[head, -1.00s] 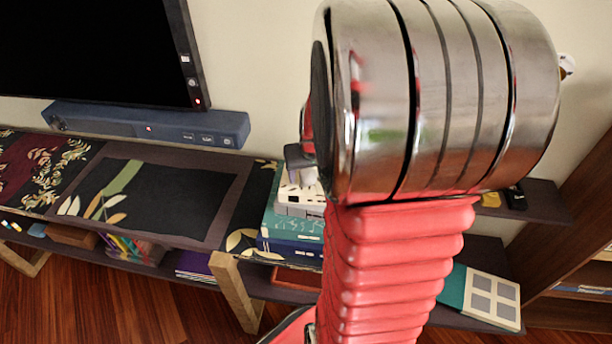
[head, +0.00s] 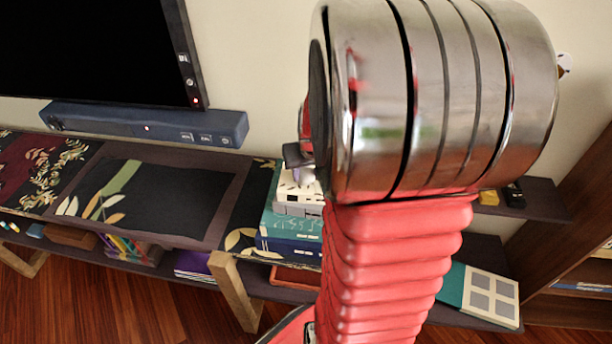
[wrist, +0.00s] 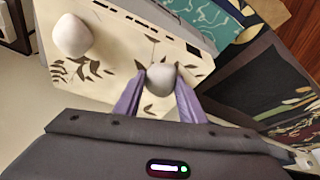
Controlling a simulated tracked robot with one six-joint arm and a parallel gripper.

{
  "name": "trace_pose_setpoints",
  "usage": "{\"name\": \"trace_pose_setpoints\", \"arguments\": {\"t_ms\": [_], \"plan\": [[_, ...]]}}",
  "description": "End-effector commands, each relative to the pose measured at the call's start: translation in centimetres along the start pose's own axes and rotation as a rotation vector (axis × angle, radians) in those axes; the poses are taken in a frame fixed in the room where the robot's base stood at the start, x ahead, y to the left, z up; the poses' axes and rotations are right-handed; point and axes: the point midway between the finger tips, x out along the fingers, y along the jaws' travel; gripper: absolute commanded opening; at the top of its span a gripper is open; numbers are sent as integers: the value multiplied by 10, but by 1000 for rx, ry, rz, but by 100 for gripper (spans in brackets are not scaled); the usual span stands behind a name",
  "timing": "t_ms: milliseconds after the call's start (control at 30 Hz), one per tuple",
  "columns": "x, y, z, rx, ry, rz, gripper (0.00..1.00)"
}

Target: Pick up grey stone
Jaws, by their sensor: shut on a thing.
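In the wrist view, the purple fingers of my gripper (wrist: 161,92) are shut on a rounded grey stone (wrist: 161,76). The stone sits between the fingertips, above a cream box or book with a dark leaf pattern (wrist: 120,75). I cannot tell whether the stone is clear of that surface. A second, paler rounded stone (wrist: 72,36) lies to the left on the same cream surface. In the head view, part of my gripper (head: 297,155) shows above the book stack (head: 285,225); my arm hides much of it.
The book stack stands on a dark low shelf (head: 150,150). A soundbar (head: 145,124) and a black television (head: 90,50) are to the left. A small shelf (head: 540,200) with a yellow item (head: 489,197) is on the right. A teal-and-grey book (head: 490,295) lies lower right.

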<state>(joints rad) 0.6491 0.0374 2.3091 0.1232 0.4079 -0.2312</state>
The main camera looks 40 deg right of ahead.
Motion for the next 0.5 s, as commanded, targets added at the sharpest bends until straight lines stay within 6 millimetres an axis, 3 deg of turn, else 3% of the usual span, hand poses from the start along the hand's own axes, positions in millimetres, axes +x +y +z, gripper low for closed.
{"name": "trace_pose_setpoints", "arguments": {"t_ms": [333, 500], "plan": [[-2, 0, -1, 0, 1, 0, 9], [-13, 0, -7, 0, 5, 0, 9]]}}
